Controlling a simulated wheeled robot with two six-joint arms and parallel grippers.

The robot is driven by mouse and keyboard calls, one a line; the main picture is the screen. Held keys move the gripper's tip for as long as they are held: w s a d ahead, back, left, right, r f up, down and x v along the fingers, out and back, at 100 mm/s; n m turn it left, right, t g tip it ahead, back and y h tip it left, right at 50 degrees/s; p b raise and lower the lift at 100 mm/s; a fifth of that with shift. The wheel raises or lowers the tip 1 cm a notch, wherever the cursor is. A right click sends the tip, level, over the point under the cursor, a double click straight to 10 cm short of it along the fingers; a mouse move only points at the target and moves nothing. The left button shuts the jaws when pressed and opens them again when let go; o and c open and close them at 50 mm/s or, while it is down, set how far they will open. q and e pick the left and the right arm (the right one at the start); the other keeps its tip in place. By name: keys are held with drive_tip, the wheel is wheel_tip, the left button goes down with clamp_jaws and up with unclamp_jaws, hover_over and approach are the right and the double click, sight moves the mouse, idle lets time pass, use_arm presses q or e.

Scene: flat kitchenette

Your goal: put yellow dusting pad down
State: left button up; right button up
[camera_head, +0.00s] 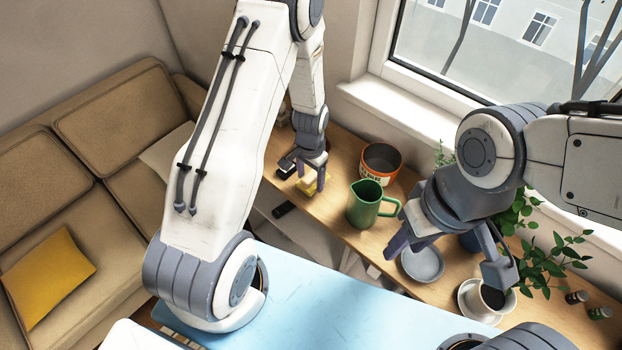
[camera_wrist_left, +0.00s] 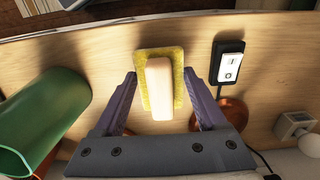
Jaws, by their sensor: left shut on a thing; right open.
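The yellow dusting pad (camera_head: 308,187) is at my left gripper (camera_head: 312,182), over the wooden counter under the window. In the left wrist view the pad (camera_wrist_left: 176,93) has a pale block-shaped handle (camera_wrist_left: 159,88) on top. The left gripper (camera_wrist_left: 159,75) has a finger on each side of the pad and is shut on it. The pad is at or close to the counter surface; I cannot tell whether it touches. My right gripper (camera_head: 450,262) is open and empty, above the counter near a grey dish and a coffee cup.
A green pitcher (camera_head: 364,205) and a round tin (camera_head: 381,161) stand right of the pad. A black device with a white panel (camera_wrist_left: 229,64) lies beside it. The grey dish (camera_head: 424,264), coffee cup (camera_head: 489,300) and plants (camera_head: 550,262) are further right. The light-blue tabletop (camera_head: 330,310) is clear.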

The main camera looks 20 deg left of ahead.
use_arm(q)
drive_tip(key=shift+f, duration=0.85)
drive_tip(key=shift+f, duration=0.2)
drive_tip(key=o, duration=1.5)
drive_tip(key=shift+o, duration=0.2)
drive_tip(key=shift+r, duration=0.15)
